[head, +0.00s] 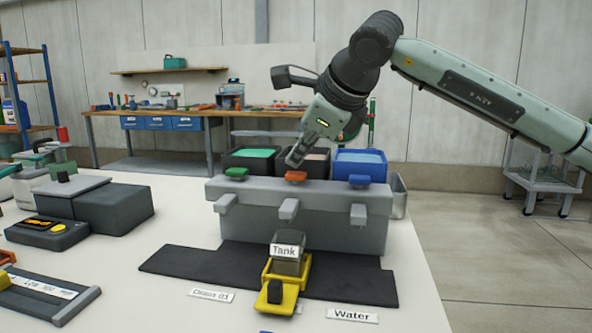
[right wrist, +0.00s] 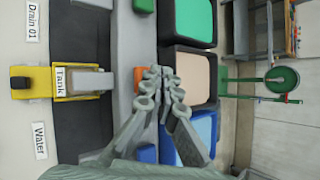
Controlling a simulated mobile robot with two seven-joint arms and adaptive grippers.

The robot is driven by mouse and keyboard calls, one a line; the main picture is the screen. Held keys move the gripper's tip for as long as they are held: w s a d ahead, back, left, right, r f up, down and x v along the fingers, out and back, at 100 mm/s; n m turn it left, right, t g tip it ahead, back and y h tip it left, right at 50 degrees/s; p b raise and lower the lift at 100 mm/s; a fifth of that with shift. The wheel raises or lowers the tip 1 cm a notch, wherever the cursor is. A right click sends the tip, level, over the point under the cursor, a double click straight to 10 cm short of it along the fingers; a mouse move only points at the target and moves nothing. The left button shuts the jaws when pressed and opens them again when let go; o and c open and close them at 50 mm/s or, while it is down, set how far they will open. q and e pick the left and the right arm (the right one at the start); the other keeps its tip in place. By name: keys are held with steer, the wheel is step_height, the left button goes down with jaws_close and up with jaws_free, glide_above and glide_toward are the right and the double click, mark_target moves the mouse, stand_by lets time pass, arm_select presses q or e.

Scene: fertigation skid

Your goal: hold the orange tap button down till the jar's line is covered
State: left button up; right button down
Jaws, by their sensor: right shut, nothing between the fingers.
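The orange tap button (head: 296,176) sits on top of the grey dispenser (head: 305,231), between a green button (head: 236,173) and a blue button (head: 359,180). My right gripper (head: 295,160) is shut and empty, its fingertips just above the orange button. The right wrist view shows the fingertips (right wrist: 160,80) beside the orange button (right wrist: 139,79), partly covering it; I cannot tell whether they touch. The jar (head: 288,266), dark grey with a "Tank" label, stands in a yellow holder (head: 272,296) below the middle spout (head: 289,208). I cannot make out its line or liquid. My left gripper is out of view.
Bins with green (head: 252,153), beige and blue (head: 360,156) contents stand behind the dispenser. A black mat (head: 190,262) lies under the holder. "Drain 01" (head: 211,295) and "Water" (head: 352,315) labels lie in front. Grey boxes (head: 113,208) stand at left.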

mark_target(298, 174)
steer(key=shift+r, duration=0.3)
steer(key=shift+r+p, duration=1.4)
steer(key=shift+r, duration=1.05)
